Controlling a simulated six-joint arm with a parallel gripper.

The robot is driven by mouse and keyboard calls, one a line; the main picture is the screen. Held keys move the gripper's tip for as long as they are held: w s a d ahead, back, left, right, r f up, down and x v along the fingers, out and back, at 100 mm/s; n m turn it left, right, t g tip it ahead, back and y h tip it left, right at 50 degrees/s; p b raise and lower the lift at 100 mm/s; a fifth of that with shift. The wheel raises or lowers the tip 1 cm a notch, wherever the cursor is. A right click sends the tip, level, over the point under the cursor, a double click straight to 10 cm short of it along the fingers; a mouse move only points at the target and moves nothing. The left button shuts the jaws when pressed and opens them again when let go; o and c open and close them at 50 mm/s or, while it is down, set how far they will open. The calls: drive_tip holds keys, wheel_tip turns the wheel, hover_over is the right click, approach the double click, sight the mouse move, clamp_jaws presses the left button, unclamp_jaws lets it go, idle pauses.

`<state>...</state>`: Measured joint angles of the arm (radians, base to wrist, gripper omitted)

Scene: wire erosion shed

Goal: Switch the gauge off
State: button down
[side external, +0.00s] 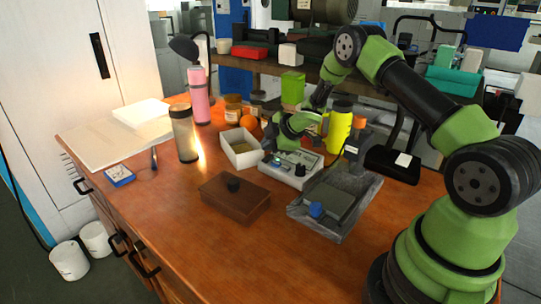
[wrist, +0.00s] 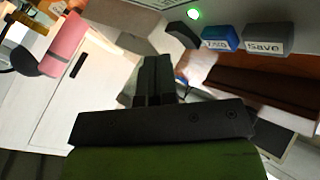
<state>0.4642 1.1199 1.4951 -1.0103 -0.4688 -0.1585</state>
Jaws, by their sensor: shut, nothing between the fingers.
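The gauge (side external: 281,177) is a pale box on the wooden bench, with a dark knob on its front; my gripper partly covers it. In the side view, my gripper (side external: 276,158) is over the gauge's back left; contact cannot be told.
A brown lidded box (side external: 235,203) stands in front of the gauge and a grey tray (side external: 325,226) with a blue knob to its right. A white open bin (side external: 241,160) is close on the left. The front left bench is mostly clear.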

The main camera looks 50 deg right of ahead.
sight(268, 159)
drive_tip(key=shift+f, duration=0.1)
idle(0.7)
drive_tip(key=shift+f, duration=0.3)
drive_tip(key=shift+d+f, duration=0.1)
drive_tip(key=shift+f, duration=0.25)
idle(0.5)
drive_tip(key=shift+r, duration=0.1)
drive_tip(key=shift+r, duration=0.65)
drive_tip(key=shift+r, duration=0.15)
drive_tip(key=shift+a+r, duration=0.25)
drive_tip(key=shift+r, duration=0.95)
drive_tip(key=shift+a+r, duration=0.2)
drive_tip(key=shift+r, duration=0.95)
